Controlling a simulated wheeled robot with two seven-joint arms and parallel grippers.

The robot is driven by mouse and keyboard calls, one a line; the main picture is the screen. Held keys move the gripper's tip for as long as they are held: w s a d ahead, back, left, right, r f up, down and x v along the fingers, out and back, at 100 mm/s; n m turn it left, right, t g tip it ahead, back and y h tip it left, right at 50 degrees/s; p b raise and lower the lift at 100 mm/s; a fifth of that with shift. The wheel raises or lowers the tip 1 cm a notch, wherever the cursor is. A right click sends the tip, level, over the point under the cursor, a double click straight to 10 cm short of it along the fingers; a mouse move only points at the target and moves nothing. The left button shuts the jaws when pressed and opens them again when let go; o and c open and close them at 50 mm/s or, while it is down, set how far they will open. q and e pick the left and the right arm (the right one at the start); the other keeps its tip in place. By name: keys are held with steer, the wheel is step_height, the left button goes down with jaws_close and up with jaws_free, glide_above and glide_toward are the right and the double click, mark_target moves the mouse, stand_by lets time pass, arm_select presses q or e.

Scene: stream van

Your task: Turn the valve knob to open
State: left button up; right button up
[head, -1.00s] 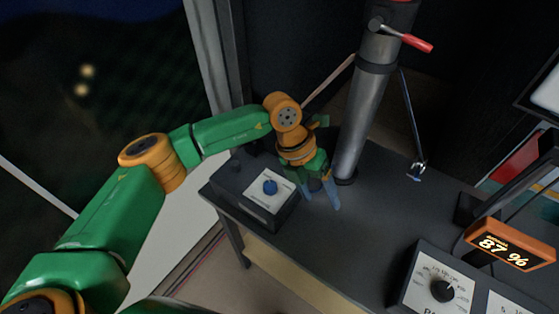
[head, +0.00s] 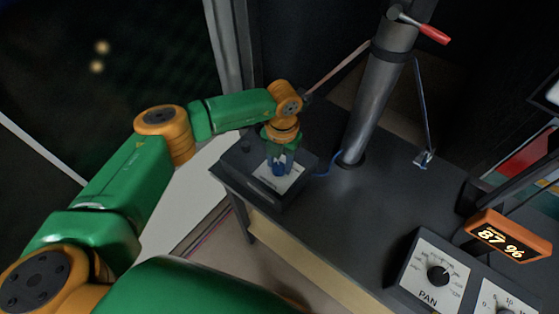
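The blue valve knob (head: 279,170) sits on the white plate (head: 289,181) of a dark box (head: 255,181) at the table's left end. My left gripper (head: 280,164) points down over it, with its bluish fingers on either side of the knob. The fingers hide much of the knob, so its angle cannot be read. I cannot tell whether the fingers touch or grip it. My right gripper is not in view.
A blue hose (head: 325,171) runs from near the box towards a thick grey mast (head: 378,105) with a red-handled crank (head: 430,33). A PAN control box (head: 428,262) and an orange "87 %" display (head: 506,237) stand at right. The middle of the dark table (head: 355,220) is clear.

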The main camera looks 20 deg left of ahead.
arm_select(q)
jaws_close()
